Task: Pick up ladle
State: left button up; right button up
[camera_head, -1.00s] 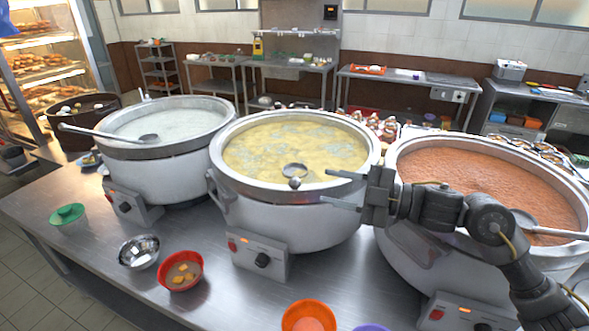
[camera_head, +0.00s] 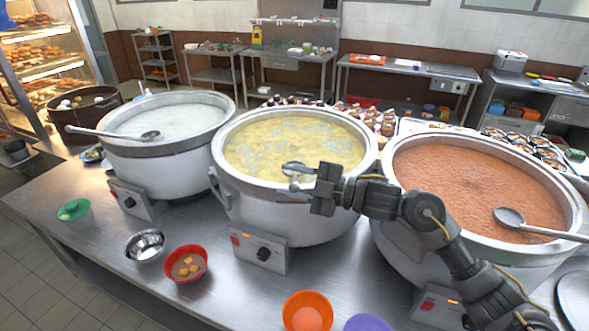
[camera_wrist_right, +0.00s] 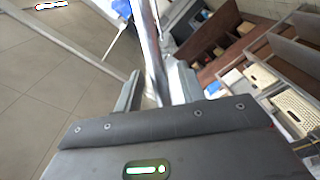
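A ladle (camera_head: 293,168) rests in the middle pot (camera_head: 232,184), which holds yellow congee. Its round bowl and near end show at the pot's front rim, partly hidden by my right gripper (camera_head: 296,178). The right gripper reaches in from the right, with one finger on each side of the ladle's near end. In the right wrist view, a shiny metal shaft (camera_wrist_right: 150,50) runs between the fingers (camera_wrist_right: 155,92). It is close to the right-hand finger, with a narrow gap at the left-hand one, so the gripper looks open around it. My left gripper is out of view.
The left pot (camera_head: 160,178) of white congee and the right pot (camera_head: 410,240) of reddish congee each hold a ladle.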

jog(key=shift+w+a, duration=0.15)
jog(key=shift+a, duration=0.55)
jog(key=shift+d, duration=0.2)
jog(key=shift+c, duration=0.8)
grip_shut()
